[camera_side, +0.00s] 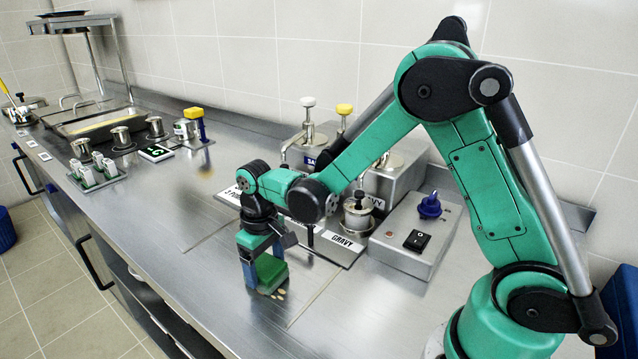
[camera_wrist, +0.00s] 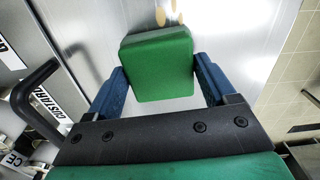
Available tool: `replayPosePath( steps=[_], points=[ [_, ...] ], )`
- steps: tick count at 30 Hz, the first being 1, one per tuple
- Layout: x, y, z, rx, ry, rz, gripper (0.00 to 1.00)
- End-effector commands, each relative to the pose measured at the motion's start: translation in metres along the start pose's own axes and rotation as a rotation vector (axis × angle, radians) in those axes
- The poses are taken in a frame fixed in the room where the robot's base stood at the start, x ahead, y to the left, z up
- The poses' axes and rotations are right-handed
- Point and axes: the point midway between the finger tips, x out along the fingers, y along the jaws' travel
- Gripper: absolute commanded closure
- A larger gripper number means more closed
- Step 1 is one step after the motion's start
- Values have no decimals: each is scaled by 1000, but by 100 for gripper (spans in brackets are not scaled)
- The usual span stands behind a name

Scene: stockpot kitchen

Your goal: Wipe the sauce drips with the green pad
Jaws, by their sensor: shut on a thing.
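The green pad (camera_side: 271,271) is a thick square block held low at the worktop; I cannot tell whether it touches the steel. My gripper (camera_side: 260,276) points down with its blue fingers shut on the pad. In the wrist view the pad (camera_wrist: 157,68) sits between the two fingers of my gripper (camera_wrist: 158,84). Small tan sauce drips (camera_side: 279,293) lie on the steel just in front of the pad. They also show at the top of the wrist view (camera_wrist: 170,14), just beyond the pad's edge. The pad may hide more drips.
Pump dispensers (camera_side: 308,146) stand by the wall. Several white-green packets (camera_side: 95,173) are at left. The front worktop is mostly clear.

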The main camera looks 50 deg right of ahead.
Motion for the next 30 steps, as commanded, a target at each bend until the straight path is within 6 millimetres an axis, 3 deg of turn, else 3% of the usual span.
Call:
replayPosePath(
  steps=[18, 30],
  points=[
    [-1, -4, 56, 0, 0, 0, 65],
    [-44, -4, 55, 0, 0, 0, 65]
  ],
)
